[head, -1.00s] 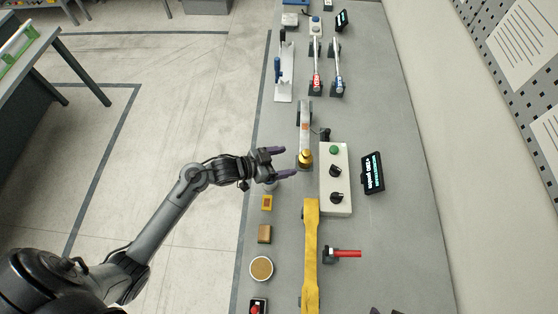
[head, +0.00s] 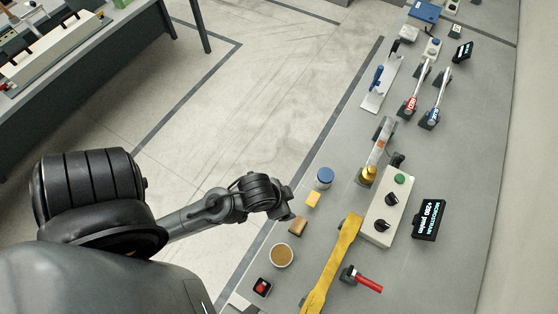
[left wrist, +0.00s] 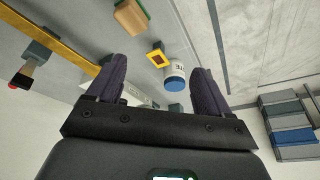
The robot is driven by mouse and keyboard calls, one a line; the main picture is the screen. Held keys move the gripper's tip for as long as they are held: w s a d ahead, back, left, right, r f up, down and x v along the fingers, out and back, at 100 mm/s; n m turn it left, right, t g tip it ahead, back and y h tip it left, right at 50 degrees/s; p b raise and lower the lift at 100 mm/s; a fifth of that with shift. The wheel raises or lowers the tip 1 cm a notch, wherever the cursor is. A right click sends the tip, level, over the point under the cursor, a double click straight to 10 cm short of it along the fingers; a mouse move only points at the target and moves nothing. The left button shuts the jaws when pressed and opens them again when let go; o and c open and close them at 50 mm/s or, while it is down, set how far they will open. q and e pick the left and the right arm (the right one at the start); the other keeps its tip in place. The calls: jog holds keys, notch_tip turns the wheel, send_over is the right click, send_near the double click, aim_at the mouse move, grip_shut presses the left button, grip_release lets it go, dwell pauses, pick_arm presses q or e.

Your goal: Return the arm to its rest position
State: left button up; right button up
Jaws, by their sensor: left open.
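My left arm reaches in from the left in the head view. Its gripper end (head: 284,214) hangs beside the bench's left edge, with the fingers hardly visible there. In the left wrist view the left gripper (left wrist: 158,88) has its two dark purple fingers wide apart with nothing held between them. A white jar with a blue lid (left wrist: 175,76) and a yellow block with a dark red face (left wrist: 157,57) show beyond the fingers, apart from them. My right gripper is in neither view.
The grey bench (head: 455,160) carries a yellow bar (head: 333,262), a control box with knobs (head: 388,208), a microstrain display (head: 429,218), a metal specimen with brass end (head: 378,150), red and blue levers and a round brown-topped dish (head: 281,255). Open floor (head: 235,110) lies left.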

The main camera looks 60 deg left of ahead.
pick_arm(q)
jog(key=shift+s+d+r+g, duration=0.1)
jog(key=shift+s+r+g, duration=0.15)
jog(key=shift+s, duration=0.55)
notch_tip(320, 180, up, 15)
jog(key=p, duration=1.4)
jog(key=shift+f+p, duration=0.2)
jog(key=shift+p, duration=0.1)
jog(key=shift+f, duration=0.1)
